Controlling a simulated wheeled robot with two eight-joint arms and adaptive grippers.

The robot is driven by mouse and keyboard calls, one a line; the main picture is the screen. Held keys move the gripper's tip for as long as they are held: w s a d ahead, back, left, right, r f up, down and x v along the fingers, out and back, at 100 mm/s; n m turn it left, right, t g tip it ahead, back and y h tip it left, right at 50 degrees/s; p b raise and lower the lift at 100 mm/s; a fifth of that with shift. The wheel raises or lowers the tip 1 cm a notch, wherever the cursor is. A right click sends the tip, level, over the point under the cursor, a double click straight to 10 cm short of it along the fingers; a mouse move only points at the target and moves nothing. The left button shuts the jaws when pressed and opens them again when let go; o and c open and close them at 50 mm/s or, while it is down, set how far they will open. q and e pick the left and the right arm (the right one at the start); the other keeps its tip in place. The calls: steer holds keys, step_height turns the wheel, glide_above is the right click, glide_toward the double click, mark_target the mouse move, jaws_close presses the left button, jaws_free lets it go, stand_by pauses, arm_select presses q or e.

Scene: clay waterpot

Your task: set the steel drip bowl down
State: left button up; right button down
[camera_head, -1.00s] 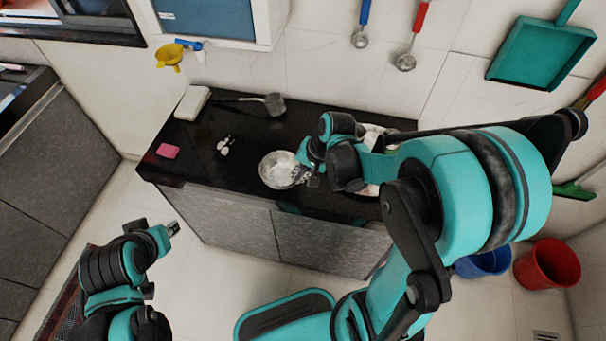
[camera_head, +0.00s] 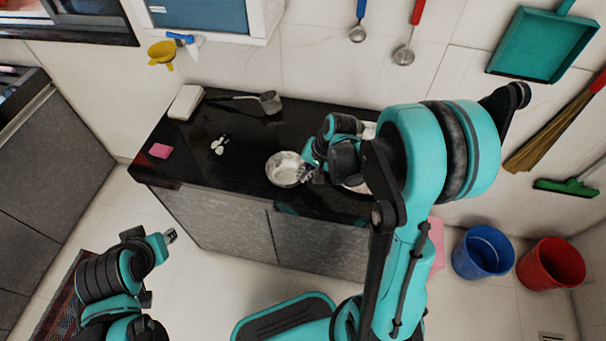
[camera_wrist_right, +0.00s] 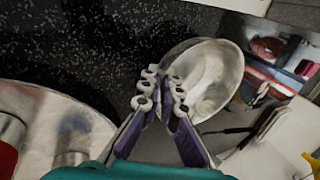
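The steel drip bowl (camera_head: 285,169) is a shallow, pale metal bowl over the front middle of the dark counter. My right gripper (camera_head: 309,173) is at its right side. In the right wrist view the bowl (camera_wrist_right: 208,80) looks tilted, and the right gripper's fingers (camera_wrist_right: 163,88) close on its near rim, one on each side of the wall. I cannot tell whether the bowl's underside touches the counter. My left gripper (camera_head: 170,236) is away from the counter, low on the left; its fingers are too small to read.
The black counter (camera_head: 240,118) carries a pink sponge (camera_head: 160,151), small white pieces (camera_head: 218,146), a grey dipper (camera_head: 270,102) and a white box (camera_head: 186,102). A large pale round vessel (camera_wrist_right: 60,125) is beside the right gripper. Blue (camera_head: 483,252) and red (camera_head: 551,264) buckets stand on the floor.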

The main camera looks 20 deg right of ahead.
steer(key=c, duration=1.7)
jaws_free()
steer(key=shift+f, duration=0.15)
steer(key=shift+d+r+p, duration=0.1)
steer(key=shift+r+p, duration=0.3)
steer(key=shift+r, duration=0.15)
steer(key=p+v, duration=0.4)
steer(key=v, duration=0.6)
steer(key=shift+s+a+r+n+t+h, duration=0.55)
steer(key=shift+s+a+r+n+t, duration=0.3)
steer(key=shift+s+r+n, duration=0.75)
steer(key=shift+s+a+r+n+t+h, duration=0.6)
steer(key=shift+s+a+r+n, duration=0.65)
steer(key=shift+s, duration=0.65)
steer(key=shift+s+a+r+n+t+h, duration=0.45)
steer(key=shift+s+a+r+n+t, duration=0.5)
steer(key=shift+s+r, duration=0.75)
steer(key=shift+d+f, duration=0.1)
steer(key=shift+d, duration=0.1)
